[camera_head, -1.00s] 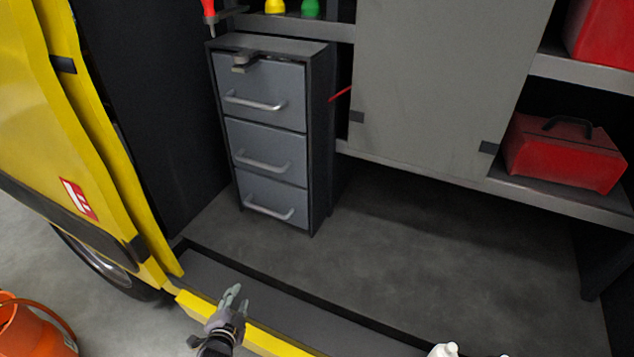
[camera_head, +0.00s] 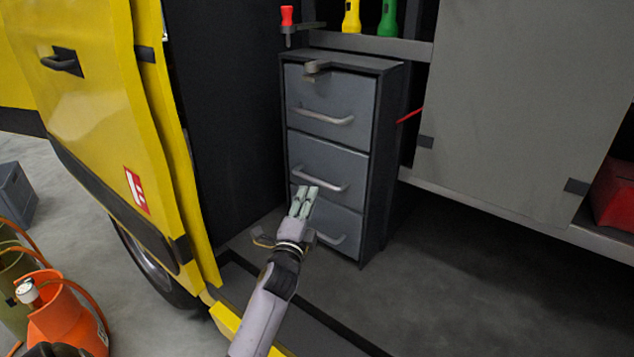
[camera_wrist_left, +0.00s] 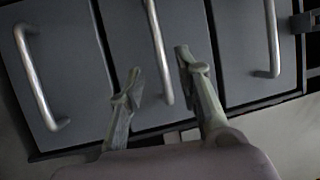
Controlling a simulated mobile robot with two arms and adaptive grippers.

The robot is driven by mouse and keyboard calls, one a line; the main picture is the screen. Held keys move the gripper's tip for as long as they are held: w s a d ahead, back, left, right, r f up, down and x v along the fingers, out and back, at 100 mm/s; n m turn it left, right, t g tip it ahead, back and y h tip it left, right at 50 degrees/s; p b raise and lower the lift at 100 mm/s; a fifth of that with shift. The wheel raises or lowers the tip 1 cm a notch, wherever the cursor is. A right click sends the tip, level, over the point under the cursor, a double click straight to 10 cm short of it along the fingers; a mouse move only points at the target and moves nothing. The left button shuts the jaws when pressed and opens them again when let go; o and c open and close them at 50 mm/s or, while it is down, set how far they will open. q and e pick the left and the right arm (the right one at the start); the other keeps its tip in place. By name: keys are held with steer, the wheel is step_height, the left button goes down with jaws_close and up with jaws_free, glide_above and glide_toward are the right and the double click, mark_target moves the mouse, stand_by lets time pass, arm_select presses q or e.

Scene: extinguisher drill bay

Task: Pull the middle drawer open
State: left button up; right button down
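The grey cabinet (camera_head: 378,160) has three stacked drawers, all closed. The middle drawer (camera_head: 345,163) carries a silver bar handle (camera_head: 325,184). My left gripper (camera_head: 304,190) is in front of it, its two fingers pointing up at the handle's left part. In the left wrist view my left gripper (camera_wrist_left: 160,64) is open, and the middle handle (camera_wrist_left: 158,40) runs between its fingertips. I cannot tell whether the fingers reach around the bar or stop short of it. The fingers hide part of the bottom drawer (camera_head: 345,218).
A latch (camera_head: 316,67) sits on the top drawer (camera_head: 345,95). The yellow vehicle door (camera_head: 100,110) stands open at left. A grey panel (camera_head: 510,100) is right of the cabinet. The floor before the cabinet is clear.

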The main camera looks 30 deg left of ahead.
mark_target(316, 179)
arm_select(q)
steer(key=x, duration=0.8)
jaws_close()
stand_by(0.7)
